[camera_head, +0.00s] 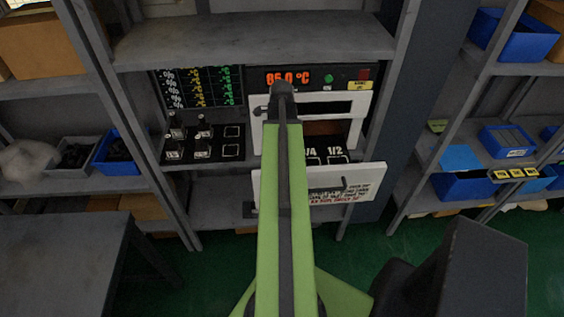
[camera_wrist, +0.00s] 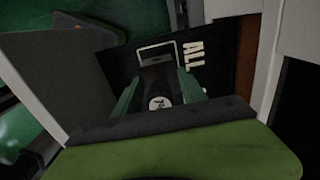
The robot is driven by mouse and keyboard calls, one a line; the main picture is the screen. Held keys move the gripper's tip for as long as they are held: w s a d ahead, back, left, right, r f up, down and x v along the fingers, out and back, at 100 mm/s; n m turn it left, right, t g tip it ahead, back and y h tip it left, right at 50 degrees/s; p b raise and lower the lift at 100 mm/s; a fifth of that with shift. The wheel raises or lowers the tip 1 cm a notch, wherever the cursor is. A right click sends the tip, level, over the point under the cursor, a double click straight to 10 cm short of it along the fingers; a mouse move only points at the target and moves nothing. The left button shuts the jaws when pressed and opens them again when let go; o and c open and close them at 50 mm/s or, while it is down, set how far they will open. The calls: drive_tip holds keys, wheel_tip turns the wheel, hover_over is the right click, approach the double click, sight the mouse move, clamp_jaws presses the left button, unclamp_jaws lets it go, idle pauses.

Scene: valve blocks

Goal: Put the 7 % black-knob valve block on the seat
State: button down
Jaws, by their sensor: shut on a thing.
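In the wrist view my gripper (camera_wrist: 160,88) is shut on a black valve block (camera_wrist: 158,76). The block has a black knob with a round white label (camera_wrist: 160,103); its small print is hard to read. Just beyond the block is a white-outlined square seat (camera_wrist: 145,54) on a black plate beside the letters "ALL". The block covers the outline's near part; I cannot tell whether it touches the plate. In the head view my arm hides the gripper and held block. Black seats marked "3/4" and "1/2" (camera_head: 336,159) show inside the white cabinet.
The white cabinet (camera_head: 361,105) has a red temperature display (camera_head: 287,78) and a lowered front panel (camera_head: 365,179). Pale walls flank my gripper in the wrist view.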

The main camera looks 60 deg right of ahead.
wheel_tip(320, 180, down, 4)
drive_tip(key=b, duration=0.4)
drive_tip(key=shift+r, duration=0.3)
drive_tip(key=shift+f, duration=0.25)
drive_tip(key=c, duration=0.6)
unclamp_jaws()
drive_tip(key=shift+c, duration=0.2)
drive_tip(key=shift+r, duration=0.1)
wheel_tip(320, 180, up, 12)
drive_tip(key=p, duration=1.2)
drive_tip(key=shift+r+p, duration=0.25)
drive_tip(key=shift+p, duration=0.1)
drive_tip(key=shift+f, duration=0.1)
